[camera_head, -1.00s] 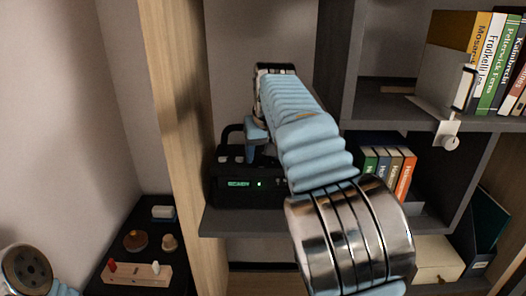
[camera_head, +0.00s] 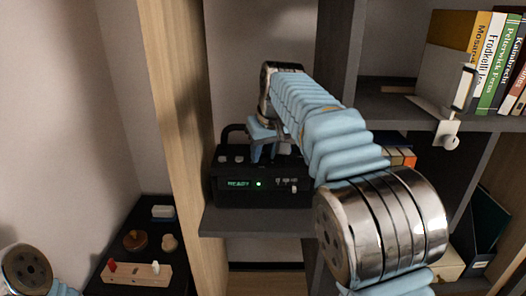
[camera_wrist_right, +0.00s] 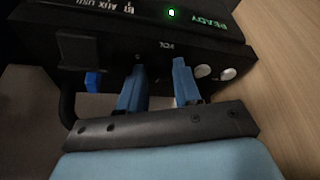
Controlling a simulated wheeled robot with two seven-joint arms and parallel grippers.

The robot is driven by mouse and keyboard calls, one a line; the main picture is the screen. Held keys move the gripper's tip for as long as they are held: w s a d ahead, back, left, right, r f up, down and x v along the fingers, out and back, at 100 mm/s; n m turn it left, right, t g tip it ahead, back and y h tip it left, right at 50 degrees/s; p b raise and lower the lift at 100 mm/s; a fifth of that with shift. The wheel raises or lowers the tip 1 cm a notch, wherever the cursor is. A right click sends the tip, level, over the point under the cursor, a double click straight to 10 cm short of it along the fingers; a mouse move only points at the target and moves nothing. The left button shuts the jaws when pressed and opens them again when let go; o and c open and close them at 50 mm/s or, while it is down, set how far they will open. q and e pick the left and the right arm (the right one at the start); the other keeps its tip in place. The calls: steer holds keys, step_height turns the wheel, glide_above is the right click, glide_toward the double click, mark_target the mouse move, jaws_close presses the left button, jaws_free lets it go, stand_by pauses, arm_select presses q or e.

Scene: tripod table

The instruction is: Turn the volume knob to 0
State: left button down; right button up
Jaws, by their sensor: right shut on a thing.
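The black device (camera_head: 262,196) stands on a dark shelf, with a green READY display (camera_head: 238,184) and a green light on its front. In the right wrist view its dark body (camera_wrist_right: 110,45) fills the top, with a VOL label (camera_wrist_right: 165,45) just beyond my fingertips. My right gripper (camera_wrist_right: 158,72) has its two blue fingers at the device beside that label, shut on the volume knob. The knob is dark and mostly hidden between the fingers, so its setting cannot be read.
A wooden upright (camera_head: 180,150) stands close left of the device. Books (camera_head: 402,157) stand to its right, partly behind my arm. A low black table (camera_head: 180,235) at the left holds small items. My left arm shows only at the bottom left.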

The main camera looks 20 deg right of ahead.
steer(key=n, duration=0.1)
steer(key=n+y, duration=0.1)
steer(key=n, duration=0.2)
steer(key=shift+w+d+y, duration=0.1)
steer(key=shift+d+y, duration=0.15)
steer(key=shift+y, duration=0.05)
steer(key=shift+n+g+y, duration=0.5)
steer(key=shift+n, duration=0.9)
steer(key=o, duration=1)
steer(key=shift+o, duration=0.2)
steer(key=shift+r, duration=0.1)
